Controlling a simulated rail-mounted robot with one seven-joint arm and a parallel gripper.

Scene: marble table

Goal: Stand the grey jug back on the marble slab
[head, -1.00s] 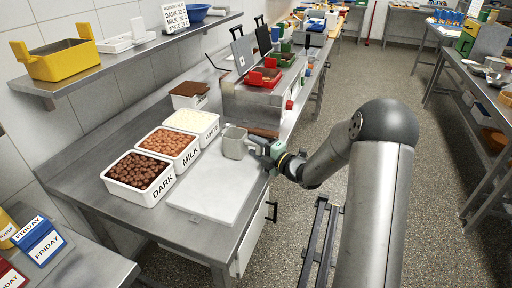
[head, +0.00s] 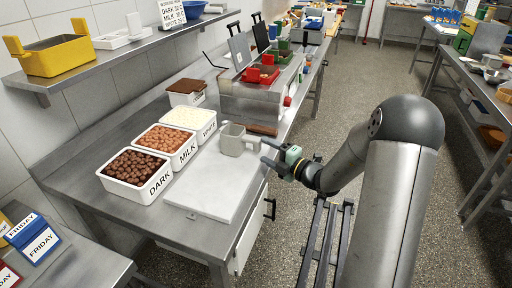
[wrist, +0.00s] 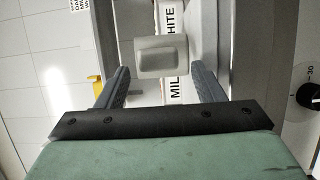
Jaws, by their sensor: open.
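The grey jug (head: 231,141) stands upright on the far end of the marble slab (head: 208,190), its handle on the right, towards my gripper. My gripper (head: 266,151) is open and empty, just right of the jug at the slab's edge. Its two fingers show apart in the head view. In the wrist view the jug (wrist: 162,55) appears beyond and between the fingertips. A small gap seems to separate the fingers from the handle.
White tubs labelled DARK (head: 153,189), MILK (head: 186,157) and WHITE (head: 206,131) line the slab's left side. A steel unit with red pans (head: 262,76) stands behind. The near part of the slab is bare.

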